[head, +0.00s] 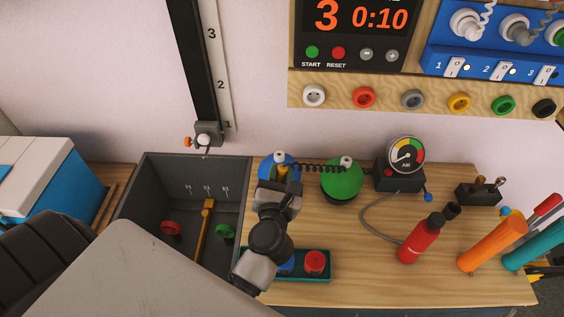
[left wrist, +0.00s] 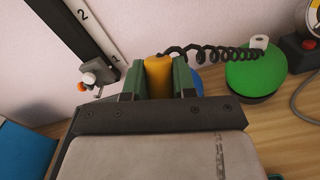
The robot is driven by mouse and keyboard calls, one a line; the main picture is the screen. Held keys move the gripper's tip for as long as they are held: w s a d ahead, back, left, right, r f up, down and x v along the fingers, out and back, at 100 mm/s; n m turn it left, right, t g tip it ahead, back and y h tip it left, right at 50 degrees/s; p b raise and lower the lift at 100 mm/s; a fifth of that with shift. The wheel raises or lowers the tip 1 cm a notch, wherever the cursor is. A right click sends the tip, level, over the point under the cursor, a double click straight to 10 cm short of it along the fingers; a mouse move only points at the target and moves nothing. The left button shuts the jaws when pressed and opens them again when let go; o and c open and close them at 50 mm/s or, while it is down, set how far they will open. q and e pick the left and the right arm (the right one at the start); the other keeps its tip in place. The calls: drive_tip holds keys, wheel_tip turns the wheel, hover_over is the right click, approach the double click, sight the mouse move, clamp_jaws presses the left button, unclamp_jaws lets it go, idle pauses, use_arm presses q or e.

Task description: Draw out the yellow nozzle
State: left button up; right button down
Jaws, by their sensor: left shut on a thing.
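The yellow nozzle (head: 282,172) is at the back of the table, in front of the blue dome (head: 268,163). In the left wrist view the nozzle (left wrist: 157,75) stands between the green finger pads. My left gripper (head: 284,182) is shut on it. A black coiled cord (head: 318,168) runs from near the nozzle to the white fitting on the green dome (head: 342,182). The nozzle's lower end is hidden by the gripper, so I cannot tell what it touches below. My right gripper is not in view.
A dark grey bin (head: 142,190) stands left of the gripper. The table's middle right is fairly clear.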

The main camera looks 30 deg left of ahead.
sight(280, 171)
use_arm(q)
drive_tip(key=shift+s+d, duration=0.15)
drive_tip(key=shift+s, duration=0.15)
drive_tip(key=shift+r, duration=0.2)
drive_tip(key=shift+w+r+p, duration=0.15)
drive_tip(key=shift+r+p, duration=1.15)
drive_tip(key=shift+p, duration=0.25)
